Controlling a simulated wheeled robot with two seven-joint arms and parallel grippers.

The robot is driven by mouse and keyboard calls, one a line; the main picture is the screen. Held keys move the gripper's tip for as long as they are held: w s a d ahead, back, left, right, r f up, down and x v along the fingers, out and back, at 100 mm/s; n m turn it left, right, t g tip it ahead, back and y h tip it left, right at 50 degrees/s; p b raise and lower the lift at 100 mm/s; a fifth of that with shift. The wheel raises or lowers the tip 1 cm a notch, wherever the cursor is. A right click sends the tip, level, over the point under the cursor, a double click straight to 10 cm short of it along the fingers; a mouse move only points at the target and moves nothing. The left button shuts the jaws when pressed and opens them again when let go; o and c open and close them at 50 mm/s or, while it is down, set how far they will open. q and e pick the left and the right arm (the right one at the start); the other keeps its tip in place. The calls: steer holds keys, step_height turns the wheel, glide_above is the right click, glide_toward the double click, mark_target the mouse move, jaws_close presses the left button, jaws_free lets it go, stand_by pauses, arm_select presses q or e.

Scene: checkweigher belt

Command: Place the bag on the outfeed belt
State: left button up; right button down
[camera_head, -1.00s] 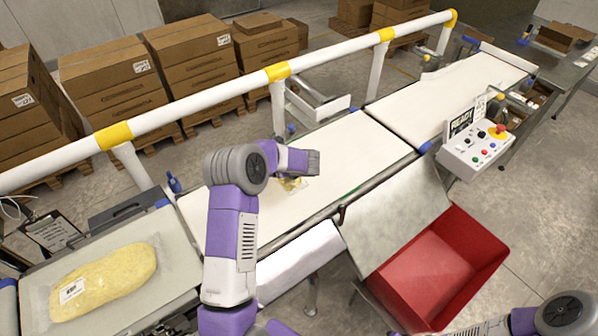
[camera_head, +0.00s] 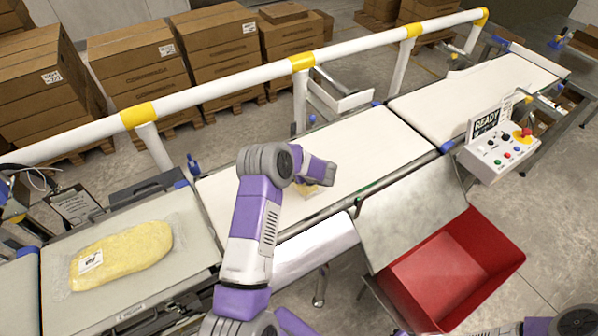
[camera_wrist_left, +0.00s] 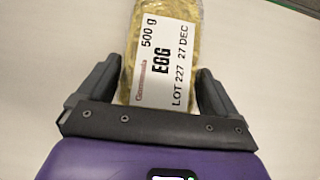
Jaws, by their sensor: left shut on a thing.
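A small clear bag of yellowish contents with a white "EGG 500 g" label (camera_wrist_left: 160,60) is between the two fingers of my left gripper (camera_wrist_left: 158,92). In the head view the left gripper (camera_head: 318,178) is over the middle belt (camera_head: 370,145), mostly hiding the small bag (camera_head: 308,191) under it. I cannot tell whether the bag touches the belt. A large yellow bag with a white label (camera_head: 122,255) lies on the left belt (camera_head: 190,230). A farther belt (camera_head: 470,95) at the right is empty. My right gripper is out of view.
A white guard rail with yellow joints (camera_head: 302,62) runs behind the belts. A control box (camera_head: 497,150) reading "READY" stands at the right. A sloping metal chute (camera_head: 410,215) leads to a red bin (camera_head: 445,265). Stacked cartons (camera_head: 145,60) stand behind.

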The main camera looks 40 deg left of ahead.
arm_select(q)
steer(key=o, duration=1.1)
steer(key=shift+r, duration=0.1)
steer(key=shift+d+r, duration=0.15)
steer(key=shift+r, duration=0.05)
steer(key=v, duration=1.1)
steer(key=shift+s+d+r, duration=0.15)
steer(key=shift+s+d, duration=0.05)
steer(key=shift+d, duration=0.05)
